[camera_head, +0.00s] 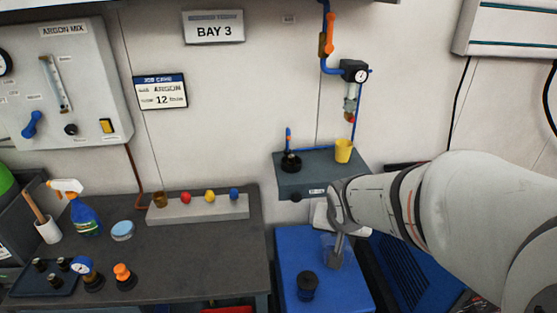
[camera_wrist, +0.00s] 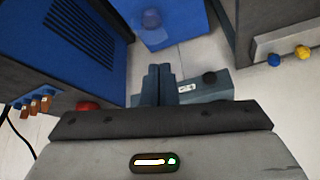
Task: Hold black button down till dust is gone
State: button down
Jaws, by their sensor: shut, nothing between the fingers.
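A small black button (camera_head: 296,198) sits on the front of the grey wall box (camera_head: 290,184), left of its white label. In the wrist view a round black button (camera_wrist: 209,78) shows beside the label on the grey box (camera_wrist: 220,89). My gripper (camera_head: 336,262) reaches down in front of the wall box, to the right of the button. In the wrist view its fingers (camera_wrist: 158,70) are together and empty, to the left of the label; the button is apart from them. I cannot make out dust in either view.
A yellow cup (camera_head: 343,150) and a black round piece (camera_head: 291,163) stand on the wall box. The dark bench (camera_head: 190,245) at left carries a strip with coloured knobs (camera_head: 220,207).

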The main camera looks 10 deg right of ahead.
aim_at(296, 197)
jog(key=w+a+f+m+t+y+p, duration=0.3)
jog(key=w+f+m+y, duration=0.2)
jog(key=w+f, duration=0.6)
jog(key=shift+w+a+m+t, duration=0.3)
jog(key=shift+a+m, duration=0.1)
jog(key=shift+m, duration=0.5)
jog(key=w+p, duration=0.2)
jog(key=w, duration=0.6)
jog(key=shift+w, duration=0.35)
jog(key=shift+w+r+p, duration=0.1)
jog(key=shift+w+p, duration=0.05)
jog(key=shift+p, duration=0.2)
dwell(0.6)
